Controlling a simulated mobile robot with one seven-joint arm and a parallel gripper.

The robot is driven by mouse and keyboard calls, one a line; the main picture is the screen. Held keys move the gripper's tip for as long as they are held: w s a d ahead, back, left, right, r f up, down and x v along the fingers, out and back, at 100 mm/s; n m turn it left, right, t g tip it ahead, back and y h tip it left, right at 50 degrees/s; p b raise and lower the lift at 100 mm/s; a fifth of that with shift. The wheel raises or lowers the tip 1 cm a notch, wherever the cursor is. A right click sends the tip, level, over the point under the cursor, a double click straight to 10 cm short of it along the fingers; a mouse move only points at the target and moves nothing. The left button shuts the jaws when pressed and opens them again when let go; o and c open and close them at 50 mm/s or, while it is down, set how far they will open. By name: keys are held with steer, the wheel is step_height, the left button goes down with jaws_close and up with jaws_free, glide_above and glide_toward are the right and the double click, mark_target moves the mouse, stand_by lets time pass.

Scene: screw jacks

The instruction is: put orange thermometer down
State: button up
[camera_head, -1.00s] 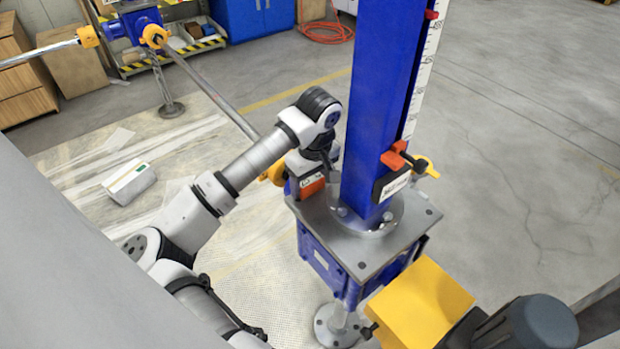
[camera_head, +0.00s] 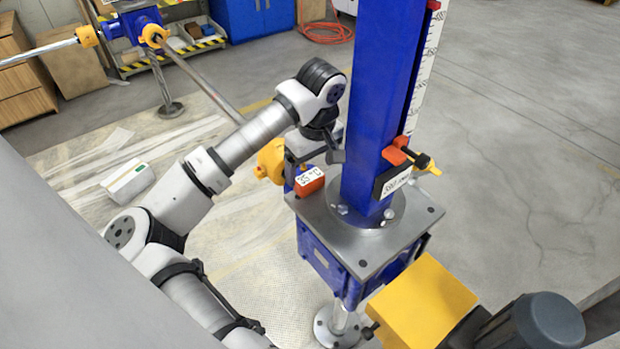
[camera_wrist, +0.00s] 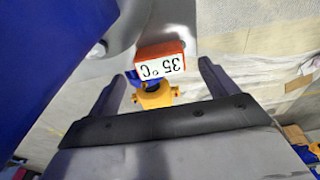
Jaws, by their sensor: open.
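The orange thermometer (camera_head: 310,182) has a white face reading 35 °C. It rests on the grey top plate (camera_head: 390,245) of the blue jack, at the plate's left corner beside the blue column. In the wrist view the thermometer (camera_wrist: 161,60) lies between and beyond the fingertips, its reading upside down. My gripper (camera_wrist: 162,72) is open, with a finger to either side and clear gaps to the thermometer.
The blue column (camera_head: 380,100) rises close to the right of my gripper, with a scale and an orange-and-black pointer (camera_head: 400,160). A yellow coupling (camera_head: 271,161) and shaft lie to the left. A yellow box (camera_head: 425,300) and grey motor (camera_head: 535,325) stand in front.

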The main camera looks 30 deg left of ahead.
mark_target(314, 181)
step_height(314, 181, up, 8)
steer(key=d+b, duration=0.1)
steer(key=shift+s+f+b, duration=0.15)
steer(key=shift+s+b, duration=0.05)
steer(key=shift+b, duration=0.15)
steer(key=shift+o, duration=0.3)
stand_by(4.6)
